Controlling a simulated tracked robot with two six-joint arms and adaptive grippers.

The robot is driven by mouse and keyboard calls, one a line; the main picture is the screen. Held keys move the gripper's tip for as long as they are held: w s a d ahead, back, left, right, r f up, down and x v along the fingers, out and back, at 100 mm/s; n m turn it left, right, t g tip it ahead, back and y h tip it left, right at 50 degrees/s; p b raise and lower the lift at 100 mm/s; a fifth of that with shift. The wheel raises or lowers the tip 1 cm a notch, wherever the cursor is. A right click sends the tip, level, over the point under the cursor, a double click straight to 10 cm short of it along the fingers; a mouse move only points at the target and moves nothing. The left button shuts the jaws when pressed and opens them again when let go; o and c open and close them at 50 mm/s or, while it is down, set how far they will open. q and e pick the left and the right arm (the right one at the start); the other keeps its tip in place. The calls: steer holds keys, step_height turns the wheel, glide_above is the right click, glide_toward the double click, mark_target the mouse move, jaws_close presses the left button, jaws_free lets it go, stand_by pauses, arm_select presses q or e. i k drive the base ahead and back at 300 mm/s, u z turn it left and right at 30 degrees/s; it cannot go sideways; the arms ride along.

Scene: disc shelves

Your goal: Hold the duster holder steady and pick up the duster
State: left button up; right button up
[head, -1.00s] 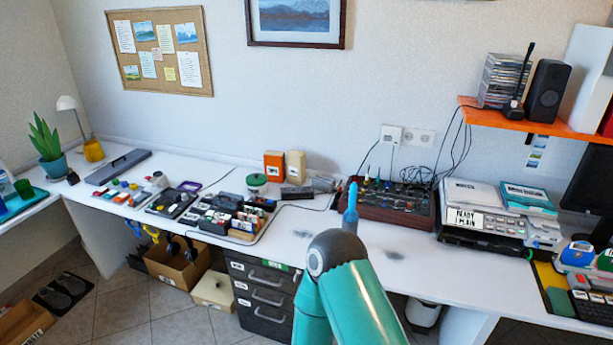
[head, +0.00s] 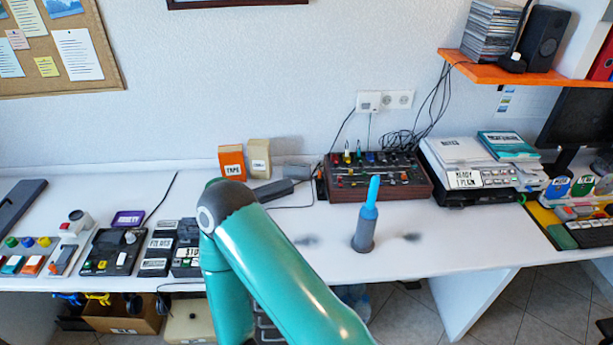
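The duster (head: 371,198) stands upright with its light-blue handle pointing up. It sits in a narrow grey-blue duster holder (head: 364,236) on the white desk, near the front edge. Holder and duster are fully in view, and nothing touches them. A teal arm of mine with a dark grey elbow crosses the lower middle, left of the holder. Its gripper end is out of sight, and no fingers of either gripper show.
The white desk (head: 455,245) is bare around the holder except for two dark smudges. Behind are a brown mixer box (head: 350,192) and a printer (head: 478,182). Button boxes stand left (head: 110,250). An orange shelf (head: 520,72) hangs at upper right.

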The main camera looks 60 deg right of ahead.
mark_target(369, 211)
steer(key=u, duration=0.3)
steer(key=i, duration=0.45)
steer(key=z, duration=2.7)
steer(key=i, duration=0.25)
steer(key=z, duration=1.6)
steer(key=k, duration=1)
steer(key=u, duration=0.8)
steer(key=i, duration=0.7)
steer(key=u, duration=0.1)
